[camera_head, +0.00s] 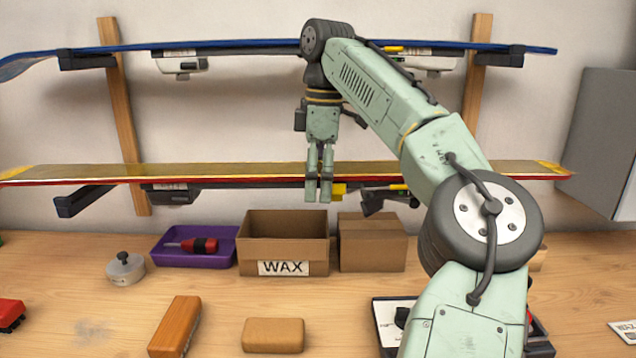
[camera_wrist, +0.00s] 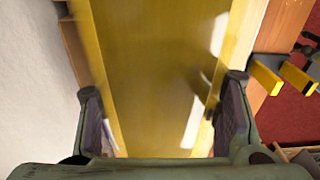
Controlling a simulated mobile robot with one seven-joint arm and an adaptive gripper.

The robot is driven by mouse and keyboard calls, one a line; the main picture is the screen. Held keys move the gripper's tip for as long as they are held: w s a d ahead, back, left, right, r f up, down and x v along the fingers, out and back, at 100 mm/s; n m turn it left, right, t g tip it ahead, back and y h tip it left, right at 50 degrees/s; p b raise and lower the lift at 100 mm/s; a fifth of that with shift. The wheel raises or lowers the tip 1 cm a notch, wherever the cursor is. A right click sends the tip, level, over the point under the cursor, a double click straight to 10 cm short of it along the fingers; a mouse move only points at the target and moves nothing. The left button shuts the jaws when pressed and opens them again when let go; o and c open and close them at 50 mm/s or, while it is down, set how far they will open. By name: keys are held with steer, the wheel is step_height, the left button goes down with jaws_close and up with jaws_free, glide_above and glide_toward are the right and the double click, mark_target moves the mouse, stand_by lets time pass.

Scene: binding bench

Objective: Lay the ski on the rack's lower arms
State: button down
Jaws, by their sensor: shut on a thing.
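The ski (camera_head: 230,171), with a yellow top and a red and white edge, spans the head view lengthwise and looks about level. My gripper (camera_head: 319,198) points down and is shut across the ski near its middle. In the wrist view the yellow ski (camera_wrist: 150,70) lies between the two fingers. The rack's left lower arm (camera_head: 84,201) shows just below the ski; I cannot tell whether they touch. The right lower arm is hidden behind my arm. Dark binding parts (camera_head: 390,200) hang below the ski.
A blue ski (camera_head: 230,44) lies on the rack's upper arms. Below stand a purple tray (camera_head: 163,252), a WAX box (camera_head: 283,245), a closed carton (camera_head: 372,247) and a round metal weight (camera_head: 125,268). A grey cabinet (camera_head: 605,140) is near the ski's right end.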

steer(key=shift+w, duration=0.75)
steer(key=shift+w+f, duration=0.2)
steer(key=shift+w, duration=0.05)
steer(key=shift+f, duration=1.3)
steer(key=shift+s+f, duration=0.1)
steer(key=shift+f, duration=0.15)
steer(key=c, duration=0.6)
jaws_free()
steer(key=shift+c, duration=0.2)
steer(key=shift+o, duration=0.9)
steer(key=shift+f, duration=0.1)
